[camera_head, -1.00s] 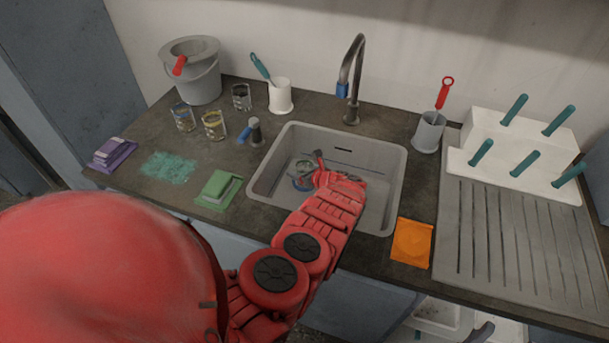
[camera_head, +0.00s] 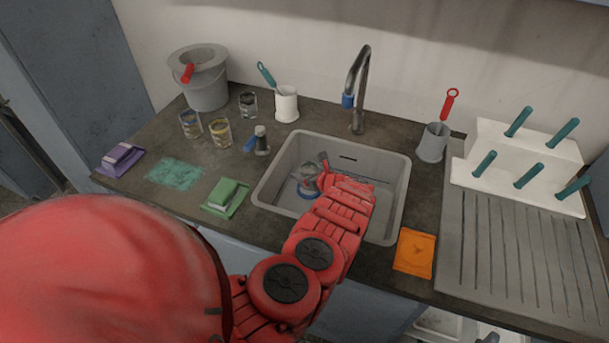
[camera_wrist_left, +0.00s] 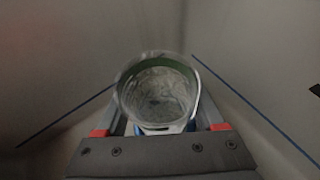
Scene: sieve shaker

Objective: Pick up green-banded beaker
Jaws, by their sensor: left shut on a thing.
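The green-banded beaker (camera_wrist_left: 158,88) is a clear glass with a green band inside its rim and a cloudy, greyish inside. It shows in the left wrist view between the fingers of my left gripper (camera_wrist_left: 158,127), which is shut on it. In the head view the beaker (camera_head: 308,187) is inside the grey sink (camera_head: 280,172), at the end of my red left arm. My left gripper (camera_head: 316,177) partly hides it there. I cannot tell whether the beaker touches the sink floor. My right gripper is not in view.
Other glass beakers (camera_head: 220,133) stand left of the sink near a grey bucket (camera_head: 205,90). A tap (camera_head: 359,85) rises behind the sink. Green (camera_head: 226,197) and orange (camera_head: 414,252) pads flank it. A drying rack (camera_head: 520,165) with teal pegs stands right.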

